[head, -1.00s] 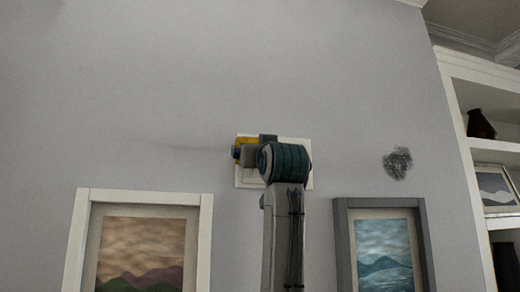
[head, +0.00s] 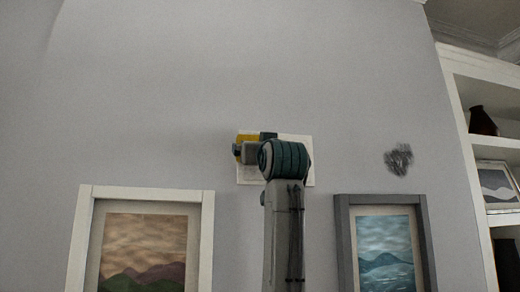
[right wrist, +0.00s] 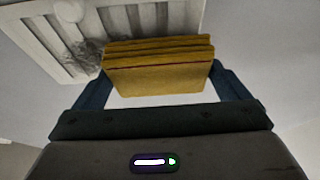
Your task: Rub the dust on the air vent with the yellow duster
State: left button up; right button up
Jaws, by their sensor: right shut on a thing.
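The air vent (head: 297,145) is a white square plate on the grey wall, partly hidden behind my right arm in the head view. The right wrist view shows its slats (right wrist: 40,47), with a grey dust patch (right wrist: 88,58) beside the duster. The yellow duster (right wrist: 158,70) is a ridged block between the two fingers of my right gripper (right wrist: 158,85), which is shut on it. In the head view the duster (head: 245,140) shows in front of the vent's left part. I cannot tell whether it touches the vent. My left gripper is not in view.
A dark smudge (head: 398,160) marks the wall to the right of the vent. A white-framed picture (head: 208,240) and a grey-framed picture (head: 343,245) hang below on either side. A white shelf unit (head: 470,150) with a dark vase (head: 481,121) stands at the right.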

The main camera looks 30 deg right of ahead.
jog(key=shift+w+d, duration=0.15)
jog(key=shift+w, duration=0.45)
jog(key=shift+s+d, duration=0.1)
jog(key=shift+s+d+b, duration=0.9)
jog(key=shift+s+d, duration=0.55)
jog(key=shift+d, duration=4.4)
jog(key=shift+w+a, duration=0.55)
jog(key=shift+a, duration=1.5)
jog(key=shift+w+a, duration=0.5)
jog(key=shift+a, duration=1.55)
jog(key=shift+w+a, duration=0.55)
jog(key=shift+a, duration=1.5)
jog(key=shift+s+d, duration=0.1)
jog(key=shift+d, duration=0.05)
